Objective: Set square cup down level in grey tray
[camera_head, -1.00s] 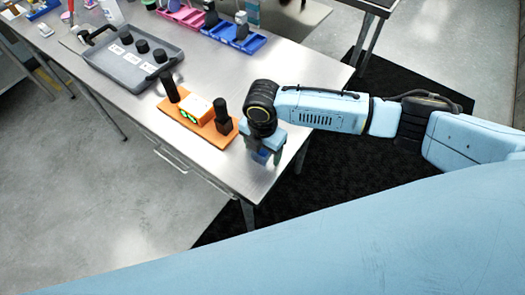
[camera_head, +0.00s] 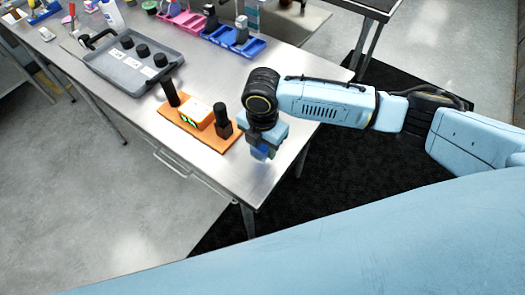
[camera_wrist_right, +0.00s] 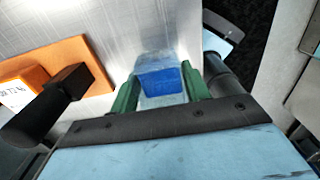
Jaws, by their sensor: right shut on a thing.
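My right gripper (camera_head: 262,147) is over the near right end of the steel table. In the right wrist view its green fingers (camera_wrist_right: 161,92) are shut on the square cup (camera_wrist_right: 160,82), a clear cup with blue inside. Only a small blue part of the cup (camera_head: 259,153) shows below the gripper in the head view. I cannot tell the exact gap to the table. The grey tray (camera_head: 124,75) lies at the far left of the table, holding several black round pieces and white labels. My left gripper is not in view.
An orange board (camera_head: 181,118) with black posts and an orange-white box stands between the gripper and the grey tray. Blue (camera_head: 256,47) and pink (camera_head: 190,24) racks stand at the back. The steel tabletop (camera_head: 225,80) is bare between the board and the racks.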

